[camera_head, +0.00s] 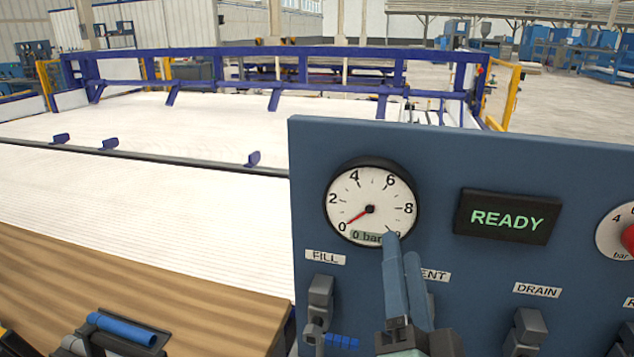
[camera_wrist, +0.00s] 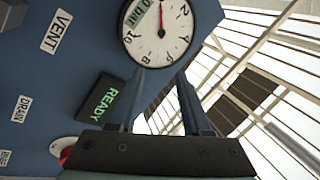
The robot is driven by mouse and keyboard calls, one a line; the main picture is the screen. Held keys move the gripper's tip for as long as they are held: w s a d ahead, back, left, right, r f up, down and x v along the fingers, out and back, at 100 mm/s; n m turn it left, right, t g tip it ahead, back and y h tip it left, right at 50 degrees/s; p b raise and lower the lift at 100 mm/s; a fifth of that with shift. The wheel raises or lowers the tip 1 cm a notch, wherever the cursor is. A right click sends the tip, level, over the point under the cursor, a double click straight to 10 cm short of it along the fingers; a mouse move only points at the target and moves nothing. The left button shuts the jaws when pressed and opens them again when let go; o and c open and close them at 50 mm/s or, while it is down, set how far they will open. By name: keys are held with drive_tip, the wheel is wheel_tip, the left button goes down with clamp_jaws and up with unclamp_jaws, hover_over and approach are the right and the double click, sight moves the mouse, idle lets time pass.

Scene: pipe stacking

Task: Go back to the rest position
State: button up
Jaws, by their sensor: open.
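My gripper (camera_head: 402,252) is in front of the blue control panel (camera_head: 450,160), just below the gauge and over the area near the VENT label. Its two fingers point up toward the panel. In the wrist view my gripper (camera_wrist: 160,75) has its fingers apart with nothing between them, and their tips reach just under the gauge rim. Whether the fingers touch the panel is unclear. The round gauge (camera_head: 371,205) has its red needle near zero and reads 0 bar. It also shows upside down in the wrist view (camera_wrist: 165,28).
A READY display (camera_head: 508,216) and a red knob (camera_head: 628,238) are on the panel. Switches stand under FILL (camera_head: 320,296) and DRAIN (camera_head: 525,328). A wooden table (camera_head: 130,290) with a blue pipe piece (camera_head: 122,328) in a holder lies at left. A blue-framed rack (camera_head: 270,52) stands behind.

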drive_tip(key=s+a+r+n+t+p, duration=0.1)
drive_tip(key=s+a+r+n+t, duration=0.1)
drive_tip(key=r, duration=0.8)
drive_tip(key=s+a+r+n+t+y+p, duration=0.1)
drive_tip(key=s+a+r+n+t, duration=0.1)
drive_tip(key=r, duration=0.8)
drive_tip(key=s+a+r+n+t+p, duration=0.1)
drive_tip(key=s+a+r+n, duration=0.3)
drive_tip(key=r, duration=0.6)
drive_tip(key=a+n, duration=0.2)
drive_tip(key=n, duration=0.1)
drive_tip(key=shift+s+r+t+y, duration=0.2)
drive_tip(key=shift+r+t+y, duration=0.1)
drive_tip(key=shift+r+t, duration=0.1)
